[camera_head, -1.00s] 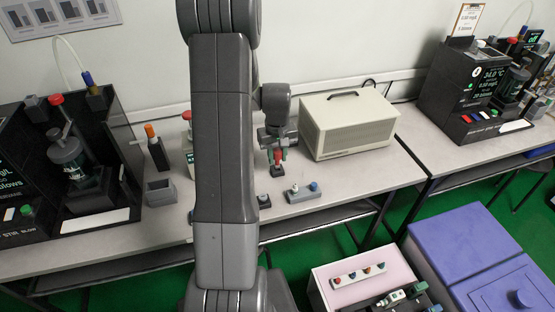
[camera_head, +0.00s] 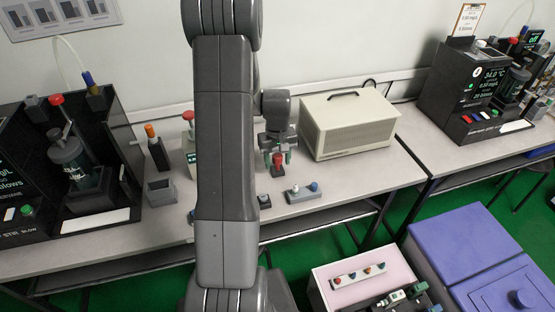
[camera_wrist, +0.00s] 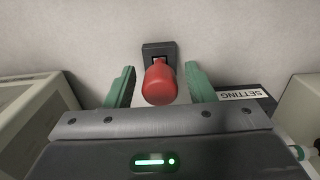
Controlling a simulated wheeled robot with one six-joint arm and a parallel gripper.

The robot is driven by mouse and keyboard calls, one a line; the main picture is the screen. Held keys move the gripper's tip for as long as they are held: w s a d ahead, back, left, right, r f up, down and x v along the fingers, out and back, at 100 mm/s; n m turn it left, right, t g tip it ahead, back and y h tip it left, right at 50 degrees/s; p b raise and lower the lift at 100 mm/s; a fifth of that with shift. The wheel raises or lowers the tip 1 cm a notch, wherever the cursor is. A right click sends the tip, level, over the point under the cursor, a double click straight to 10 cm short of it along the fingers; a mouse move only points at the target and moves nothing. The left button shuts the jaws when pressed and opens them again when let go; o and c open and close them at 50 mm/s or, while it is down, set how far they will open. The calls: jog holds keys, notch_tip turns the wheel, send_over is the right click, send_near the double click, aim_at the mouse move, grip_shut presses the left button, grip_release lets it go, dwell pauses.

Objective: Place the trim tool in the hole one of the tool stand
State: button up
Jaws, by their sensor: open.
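The red-handled tool, which I take to be the trim tool (camera_head: 277,158), stands upright at a small dark block (camera_head: 277,171) on the bench. In the wrist view its rounded red handle (camera_wrist: 160,84) points toward the camera, with the dark block (camera_wrist: 158,48) behind it. My gripper (camera_head: 277,158) is open, its green fingers on either side of the handle with a gap on each side. The wrist view shows the open fingers (camera_wrist: 160,88) too. The tool's lower end is hidden, so I cannot tell how deep it sits. Which part is hole one is not legible.
A grey block with a blue knob (camera_head: 302,192) lies just in front, right of the tool. A beige box (camera_head: 348,125) stands close on the right. A label reading SETTING (camera_wrist: 243,94) shows in the wrist view. A grey open holder (camera_head: 160,191) stands to the left.

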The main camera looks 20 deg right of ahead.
aim_at(278, 155)
notch_tip(278, 155, up, 12)
dwell(0.4)
notch_tip(278, 155, down, 13)
jog(key=shift+r, duration=0.2)
notch_tip(278, 155, up, 4)
jog(key=shift+f, duration=0.2)
jog(key=shift+r, duration=0.35)
